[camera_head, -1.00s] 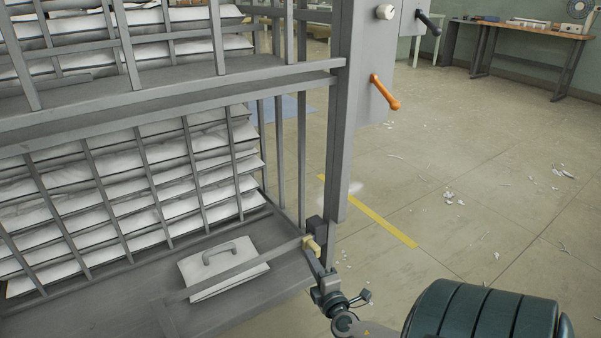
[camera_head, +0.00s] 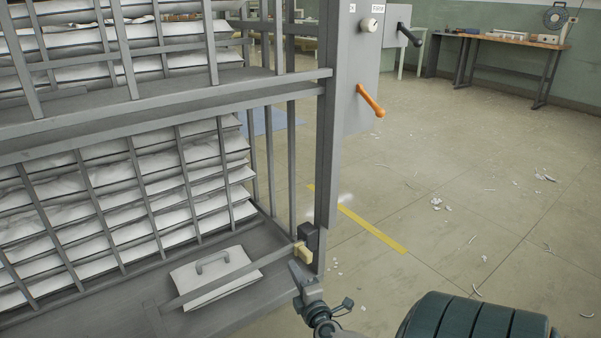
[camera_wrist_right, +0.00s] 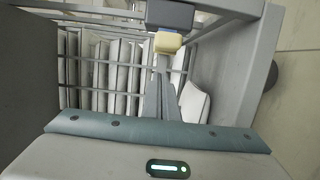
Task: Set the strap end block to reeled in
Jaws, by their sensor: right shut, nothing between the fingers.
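The strap end block (camera_head: 303,252) is a small cream-yellow block at the right end of a grey strap (camera_head: 215,278). It sits against a dark housing (camera_head: 308,236) at the foot of the rack's corner post. In the right wrist view the block (camera_wrist_right: 168,42) lies just beyond my fingertips, with the housing (camera_wrist_right: 170,14) behind it. My right gripper (camera_head: 295,268) is shut and empty, just below and in front of the block; I cannot tell whether it touches. My left gripper is not in view.
A grey rack holds several folded white duvets (camera_head: 110,205) behind bars. A pale panel with a handle (camera_head: 215,276) lies under the strap. An orange lever (camera_head: 370,100) sticks out from the post box above. The floor to the right is mostly clear, with white scraps (camera_head: 437,203).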

